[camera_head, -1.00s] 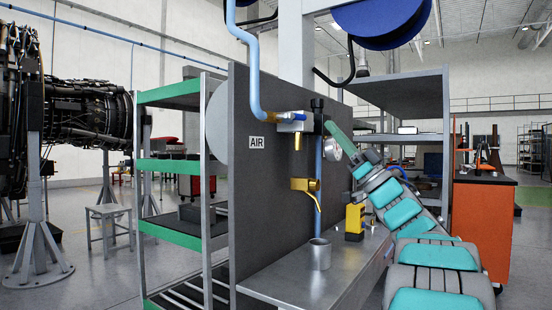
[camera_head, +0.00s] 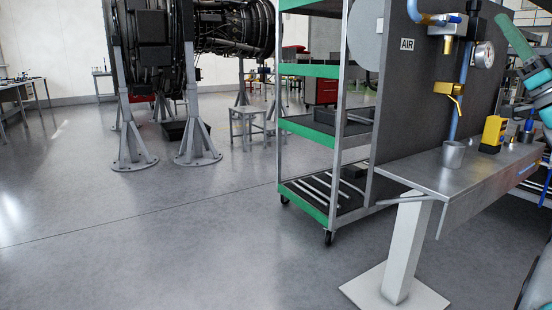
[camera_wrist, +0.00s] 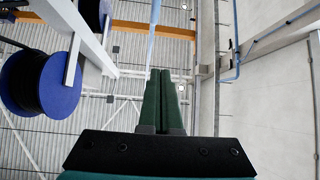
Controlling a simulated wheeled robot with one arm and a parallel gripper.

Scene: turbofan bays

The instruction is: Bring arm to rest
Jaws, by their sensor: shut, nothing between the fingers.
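My gripper (camera_wrist: 165,88) shows in the wrist view with its two green fingers pressed together and nothing between them. The wrist view looks up at the ceiling, so the gripper points upward. In the head view my arm (camera_head: 535,75) is at the right edge, folded up with teal covers, partly cut off by the frame. Its green fingers stand up and lean to the left, to the right of the pressure gauge (camera_head: 484,55). I cannot tell from the picture how near they are to the panel.
An air panel (camera_head: 410,90) with a metal shelf (camera_head: 440,178) stands at the right. A yellow device (camera_head: 492,134) and a metal cup (camera_head: 453,154) are on the shelf. A green-edged rack (camera_head: 310,125) and an engine on stands (camera_head: 200,158) are farther left. The floor (camera_head: 130,230) at left is clear.

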